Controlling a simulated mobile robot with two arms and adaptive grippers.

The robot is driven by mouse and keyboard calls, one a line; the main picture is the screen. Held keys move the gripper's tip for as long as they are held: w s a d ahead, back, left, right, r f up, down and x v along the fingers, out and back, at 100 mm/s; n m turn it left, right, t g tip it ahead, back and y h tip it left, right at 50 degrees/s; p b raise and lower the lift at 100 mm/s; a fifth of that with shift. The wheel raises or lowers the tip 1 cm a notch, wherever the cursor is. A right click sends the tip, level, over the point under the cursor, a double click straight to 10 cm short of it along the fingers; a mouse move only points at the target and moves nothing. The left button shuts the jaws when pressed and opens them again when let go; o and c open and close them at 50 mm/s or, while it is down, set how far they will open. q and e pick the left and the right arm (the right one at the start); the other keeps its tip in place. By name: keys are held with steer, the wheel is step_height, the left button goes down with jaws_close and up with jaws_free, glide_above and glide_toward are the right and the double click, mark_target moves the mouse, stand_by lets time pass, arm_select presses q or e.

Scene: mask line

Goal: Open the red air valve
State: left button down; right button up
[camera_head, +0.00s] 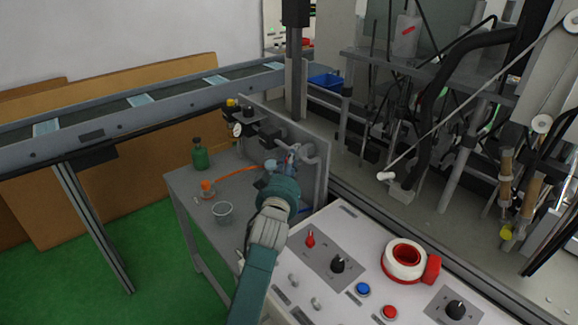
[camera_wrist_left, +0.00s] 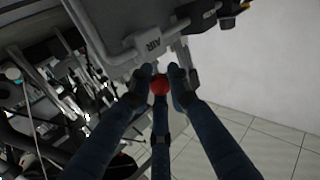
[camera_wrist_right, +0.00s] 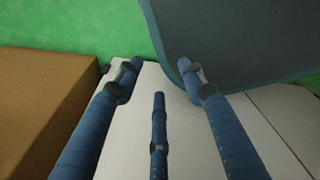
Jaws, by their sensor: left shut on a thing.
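The red air valve (camera_wrist_left: 160,85) shows as a red knob in the left wrist view, just below a grey fitting marked AIR (camera_wrist_left: 153,43). My left gripper (camera_wrist_left: 160,79) has its fingers closed in around the red knob, which partly hides it. In the head view my left arm reaches over the small grey table, and the left gripper (camera_head: 282,164) is at the upright panel's pipework. The red knob cannot be made out there. My right gripper (camera_wrist_right: 160,82) shows only in its own wrist view, with its fingers spread and nothing between them.
A control panel (camera_head: 345,225) with knobs, buttons and a tape roll (camera_head: 393,262) is at front right. A conveyor (camera_head: 110,121) runs behind.

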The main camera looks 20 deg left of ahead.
arm_select(q)
steer(key=shift+a+f, duration=0.2)
steer(key=shift+f, duration=0.05)
steer(key=c, duration=1.8)
jaws_free()
steer(key=shift+o, duration=0.8)
steer(key=shift+a, duration=0.15)
steer(key=shift+s+r, duration=0.1)
steer(key=v, duration=0.7)
steer(key=shift+s, duration=0.15)
arm_select(e)
steer(key=shift+s+d, duration=0.4)
steer(key=shift+d, duration=0.35)
